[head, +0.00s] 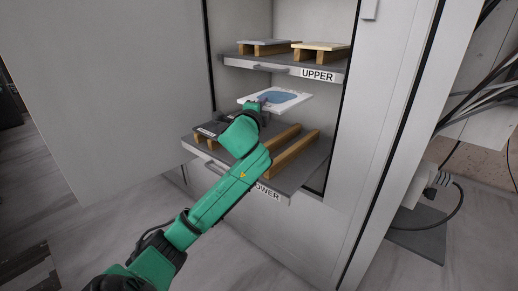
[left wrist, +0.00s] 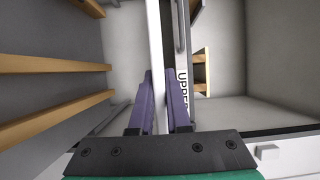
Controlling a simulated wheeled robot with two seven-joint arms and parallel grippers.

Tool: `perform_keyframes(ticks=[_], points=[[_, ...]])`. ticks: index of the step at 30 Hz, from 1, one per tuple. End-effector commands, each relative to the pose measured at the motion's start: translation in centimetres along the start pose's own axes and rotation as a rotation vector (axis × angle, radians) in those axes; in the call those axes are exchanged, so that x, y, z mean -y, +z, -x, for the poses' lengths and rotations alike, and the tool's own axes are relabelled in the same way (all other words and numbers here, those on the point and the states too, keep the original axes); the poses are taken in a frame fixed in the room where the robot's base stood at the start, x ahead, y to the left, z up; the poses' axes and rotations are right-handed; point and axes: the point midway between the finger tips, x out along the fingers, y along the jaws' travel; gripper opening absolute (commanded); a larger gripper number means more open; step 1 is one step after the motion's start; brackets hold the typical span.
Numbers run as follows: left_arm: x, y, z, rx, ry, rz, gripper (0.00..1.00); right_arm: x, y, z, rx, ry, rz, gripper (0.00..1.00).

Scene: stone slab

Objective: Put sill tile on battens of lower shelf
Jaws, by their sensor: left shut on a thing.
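The sill tile, a thin white slab (head: 284,97) with a blue patch on its face, is held about level inside the cabinet, above the lower shelf (head: 291,178) and below the upper one. My left gripper (head: 262,104) is shut on its near left edge. In the left wrist view the tile (left wrist: 154,45) shows edge-on between the purple fingers (left wrist: 160,103). Two bare wooden battens (head: 292,153) lie on the lower shelf under and to the right of my wrist, with a clear gap below the tile. They also show at the left of the wrist view (left wrist: 50,64). My right gripper is not in view.
A dark slab (head: 211,128) rests on battens at the lower shelf's left, partly behind my arm. The upper shelf (head: 285,65) carries a grey slab (head: 264,42) and a pale one (head: 320,46) on battens. The cabinet's side walls stand close on both sides.

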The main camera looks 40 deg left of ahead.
Motion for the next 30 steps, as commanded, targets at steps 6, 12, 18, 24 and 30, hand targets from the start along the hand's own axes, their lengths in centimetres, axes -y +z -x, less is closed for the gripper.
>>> perform_keyframes(ticks=[6,12,18,24,30], points=[[-7.7,0.0,0.1,0.000,0.004,0.002,0.00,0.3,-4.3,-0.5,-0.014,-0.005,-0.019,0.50],[-13.0,0.0,0.1,0.000,0.000,0.002,0.00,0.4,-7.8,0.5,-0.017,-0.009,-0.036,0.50],[-16.3,0.0,0.1,0.000,0.000,0.002,0.00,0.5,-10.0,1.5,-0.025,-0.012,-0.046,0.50],[-17.5,0.0,0.1,0.000,-0.003,0.000,0.00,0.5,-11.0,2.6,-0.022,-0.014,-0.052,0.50],[-17.6,0.0,0.1,0.000,-0.002,0.000,0.00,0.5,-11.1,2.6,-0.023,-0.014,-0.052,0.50]])
